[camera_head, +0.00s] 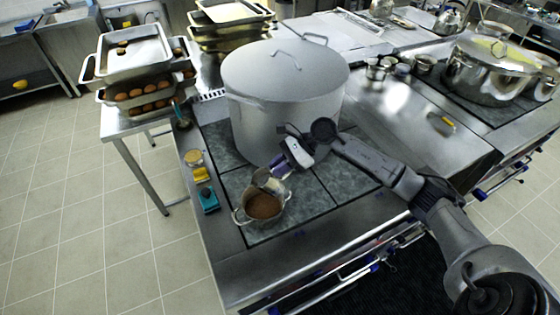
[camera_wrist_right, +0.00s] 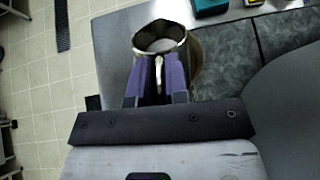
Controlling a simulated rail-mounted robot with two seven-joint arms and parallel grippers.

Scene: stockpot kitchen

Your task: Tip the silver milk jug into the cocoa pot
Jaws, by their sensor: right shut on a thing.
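The silver milk jug (camera_head: 266,180) is at the back rim of the cocoa pot (camera_head: 262,207), over or very close to it. The pot is small, two-handled and holds brown cocoa. My right gripper (camera_head: 279,170) is shut on the jug's handle. In the right wrist view the jug (camera_wrist_right: 160,32) is ahead of my right fingers (camera_wrist_right: 159,72), its mouth visible with something pale inside. How far the jug is tilted, and whether any milk flows, I cannot tell. The cocoa pot is mostly hidden behind the jug there. My left gripper is out of view.
A big lidded stockpot (camera_head: 285,100) stands right behind the cocoa pot and my right gripper. A teal object (camera_head: 208,200) and a yellow sponge (camera_head: 202,174) lie left of the pot. Stacked trays (camera_head: 140,75) stand farther left. The counter's front edge is close.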

